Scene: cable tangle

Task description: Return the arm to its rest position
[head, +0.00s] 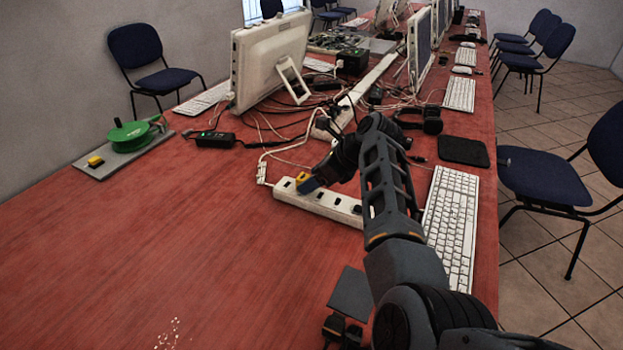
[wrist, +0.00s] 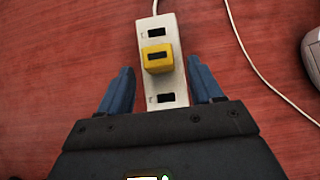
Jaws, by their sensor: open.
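My arm (head: 390,190) reaches out over the red table. My gripper (wrist: 160,80) is open, with its two blue fingers apart on either side of a white power strip (wrist: 152,32). It also shows small in the head view (head: 305,184), at the strip's left part. A yellow plug (wrist: 157,59) sits on the strip between and just beyond the fingertips, and neither finger appears to touch it in the wrist view. In the head view the strip (head: 335,206) lies on the table, partly hidden behind my arm.
A white keyboard (head: 452,225) lies right of my arm. Tangled cables (head: 290,125), monitors (head: 268,60) and a black adapter (head: 211,139) lie beyond. A green reel (head: 130,135) stands on a grey board at the left. The table's left front is mostly clear.

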